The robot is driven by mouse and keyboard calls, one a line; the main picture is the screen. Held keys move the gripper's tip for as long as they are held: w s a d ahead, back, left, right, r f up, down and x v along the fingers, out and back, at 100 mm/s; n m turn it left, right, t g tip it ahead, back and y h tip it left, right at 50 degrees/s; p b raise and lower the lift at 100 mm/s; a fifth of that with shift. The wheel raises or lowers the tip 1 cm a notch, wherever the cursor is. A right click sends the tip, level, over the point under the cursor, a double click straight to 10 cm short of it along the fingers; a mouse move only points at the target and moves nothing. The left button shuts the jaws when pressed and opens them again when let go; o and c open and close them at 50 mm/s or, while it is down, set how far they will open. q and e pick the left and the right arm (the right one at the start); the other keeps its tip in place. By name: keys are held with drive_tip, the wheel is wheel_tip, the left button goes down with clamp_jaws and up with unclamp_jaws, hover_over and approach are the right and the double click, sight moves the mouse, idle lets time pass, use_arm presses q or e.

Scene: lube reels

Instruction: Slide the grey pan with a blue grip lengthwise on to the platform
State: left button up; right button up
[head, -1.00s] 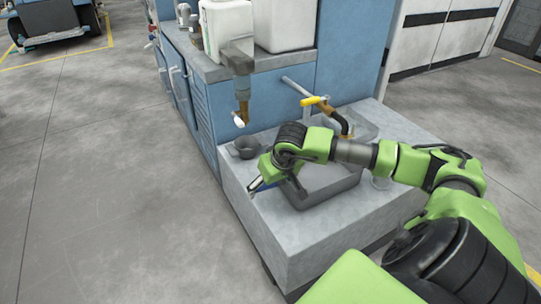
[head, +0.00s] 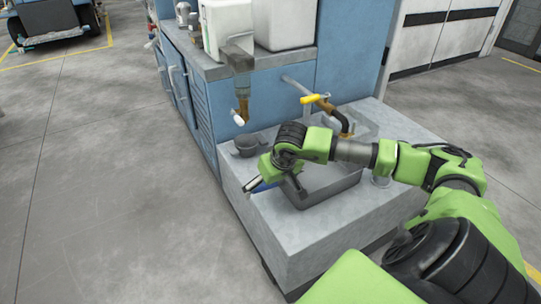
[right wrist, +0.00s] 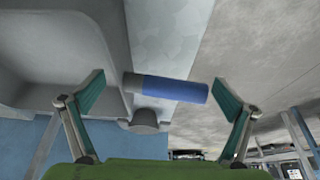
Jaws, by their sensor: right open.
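The grey pan (head: 330,185) is a rectangular, open tray lying on the light grey platform block (head: 310,242). My right arm crosses in front of it and hides part of it. Its blue grip (head: 265,187) sticks out at the near left side. In the right wrist view, the blue grip (right wrist: 175,89) shows as a cylinder with a grey end, beside the pan wall (right wrist: 98,40). My right gripper (head: 251,188) is at the grip. In the wrist view, my right gripper (right wrist: 159,80) is open, with the grip between its spread fingers. My left gripper is not in view.
A small dark grey cup (head: 248,146) stands on the block behind my right gripper. A yellow-handled tap (head: 318,101) reaches over the pan. A blue cabinet (head: 345,60) with white containers (head: 285,25) stands behind. The floor at left is clear.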

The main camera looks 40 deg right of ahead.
drive_tip(key=v, duration=1.2)
